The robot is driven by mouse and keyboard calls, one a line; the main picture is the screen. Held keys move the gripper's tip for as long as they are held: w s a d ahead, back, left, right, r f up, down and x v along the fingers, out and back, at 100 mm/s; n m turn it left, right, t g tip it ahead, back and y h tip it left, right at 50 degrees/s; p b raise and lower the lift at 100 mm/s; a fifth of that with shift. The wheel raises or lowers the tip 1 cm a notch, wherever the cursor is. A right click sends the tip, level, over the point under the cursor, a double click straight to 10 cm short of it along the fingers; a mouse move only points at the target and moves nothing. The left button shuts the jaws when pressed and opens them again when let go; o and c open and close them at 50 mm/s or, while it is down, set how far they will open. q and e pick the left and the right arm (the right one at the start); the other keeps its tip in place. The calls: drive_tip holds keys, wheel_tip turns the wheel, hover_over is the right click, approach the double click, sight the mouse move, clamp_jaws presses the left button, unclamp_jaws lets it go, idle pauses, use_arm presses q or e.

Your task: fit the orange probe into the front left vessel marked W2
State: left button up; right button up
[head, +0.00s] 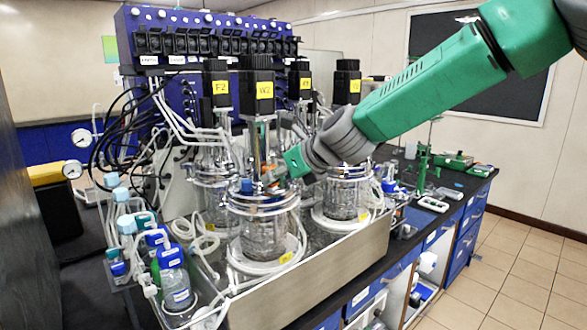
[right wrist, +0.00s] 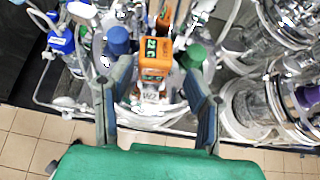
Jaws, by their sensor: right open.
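The front left vessel marked W2 (head: 262,237) is a clear glass jar under a metal head plate. Its yellow W2 label (head: 264,90) is on the black motor above. The orange probe (right wrist: 156,62) shows in the right wrist view as a block with dark markings, above the vessel's head plate. I cannot tell how deep its lower end sits. My right gripper (right wrist: 157,76) is open, with one finger on each side of the probe and visible gaps between. In the head view the right gripper (head: 277,170) reaches the vessel's top from the right. My left gripper is not in view.
A blue cap (right wrist: 118,40) and a green cap (right wrist: 193,57) stand close to the fingers. Another glass vessel (head: 346,195) is to the right, in the same metal tray (head: 312,275). Bottles with blue caps (head: 173,280) and tubing crowd the left. The floor at right is clear.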

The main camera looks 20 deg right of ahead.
drive_tip(key=a+v, duration=0.1)
drive_tip(key=v, duration=0.8)
drive_tip(key=s+d+f+n+g+h, duration=0.15)
drive_tip(key=s+f+n, duration=0.3)
drive_tip(key=f, duration=0.65)
drive_tip(key=s+d+f+n+g+h, duration=0.15)
drive_tip(key=s+f+n, duration=0.3)
drive_tip(key=f, duration=0.65)
drive_tip(key=s+d+f+n+g+h, duration=0.1)
drive_tip(key=s+f+n+g, duration=0.3)
drive_tip(key=f, duration=0.6)
drive_tip(key=s+f+n+g, duration=0.1)
drive_tip(key=s+f+n, duration=0.4)
drive_tip(key=s, duration=0.3)
drive_tip(key=s+d+f+n+g, duration=0.1)
drive_tip(key=s+f+n, duration=0.5)
drive_tip(key=s, duration=0.3)
drive_tip(key=s+f+n, duration=0.5)
drive_tip(key=s+n, duration=0.3)
drive_tip(key=s, duration=0.1)
drive_tip(key=shift+d+f+g, duration=0.2)
drive_tip(key=shift+g, duration=0.2)
